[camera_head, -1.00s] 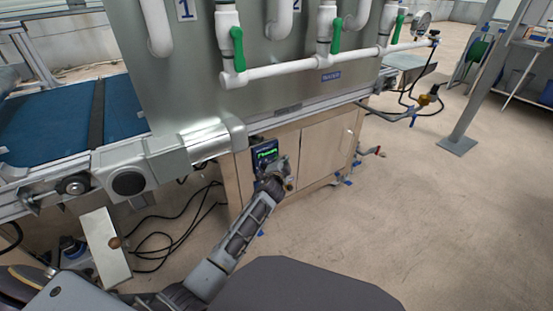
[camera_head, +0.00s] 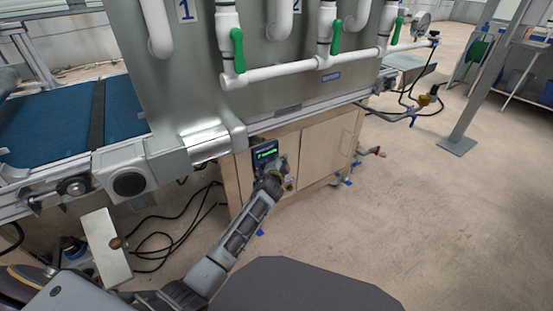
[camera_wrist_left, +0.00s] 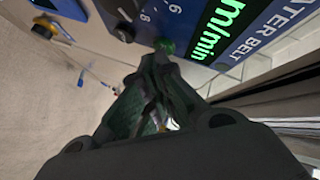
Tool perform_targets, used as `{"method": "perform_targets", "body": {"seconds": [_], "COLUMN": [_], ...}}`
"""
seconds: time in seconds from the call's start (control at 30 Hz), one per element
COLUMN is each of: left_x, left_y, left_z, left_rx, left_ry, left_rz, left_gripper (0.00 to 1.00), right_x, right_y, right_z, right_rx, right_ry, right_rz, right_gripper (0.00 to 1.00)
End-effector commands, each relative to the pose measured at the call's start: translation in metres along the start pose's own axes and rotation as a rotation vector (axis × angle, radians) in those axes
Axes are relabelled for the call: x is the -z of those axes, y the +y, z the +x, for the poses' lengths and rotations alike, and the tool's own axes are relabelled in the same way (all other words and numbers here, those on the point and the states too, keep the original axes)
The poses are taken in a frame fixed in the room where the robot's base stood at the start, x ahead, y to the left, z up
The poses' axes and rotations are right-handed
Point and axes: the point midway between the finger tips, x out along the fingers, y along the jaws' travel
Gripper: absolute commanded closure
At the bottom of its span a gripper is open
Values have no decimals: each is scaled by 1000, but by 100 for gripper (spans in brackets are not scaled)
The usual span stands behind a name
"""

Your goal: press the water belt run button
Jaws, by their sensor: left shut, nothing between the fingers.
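The water belt control panel (camera_head: 263,153) is a small dark blue panel with a green lit display, on the cabinet under the machine. In the left wrist view the panel (camera_wrist_left: 183,22) fills the top, with "m/min" in green and the words "WATER BELT". A round green button (camera_wrist_left: 166,46) shows at the panel's lower edge, just beyond my fingertips. My left gripper (camera_head: 279,168) is at the panel's lower right in the head view. In the left wrist view the gripper (camera_wrist_left: 158,62) is shut and empty, with its tips at or very near the green button; contact cannot be told. My right gripper is not in view.
A dark dial (camera_wrist_left: 122,33) with numbers sits beside the button. The wooden cabinet (camera_head: 318,150) stands under the steel machine. White pipes with green valves (camera_head: 238,50) are above. Black cables (camera_head: 165,235) lie on the floor at left.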

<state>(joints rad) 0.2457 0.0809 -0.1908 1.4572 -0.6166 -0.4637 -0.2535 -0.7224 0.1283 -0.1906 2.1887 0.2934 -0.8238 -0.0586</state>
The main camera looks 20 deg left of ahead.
Motion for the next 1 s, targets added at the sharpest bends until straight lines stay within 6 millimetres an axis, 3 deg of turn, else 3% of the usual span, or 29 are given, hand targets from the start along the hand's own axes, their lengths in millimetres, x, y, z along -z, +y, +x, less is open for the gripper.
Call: {"method": "perform_targets", "body": {"seconds": [1.0], "left_x": [3], "left_y": [2], "left_z": [-4], "left_rx": [0], "left_ry": [0], "left_rz": [0], "left_gripper": [100], "right_x": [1], "right_y": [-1], "right_z": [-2], "right_rx": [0], "right_ry": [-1], "right_rz": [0], "right_gripper": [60]}}
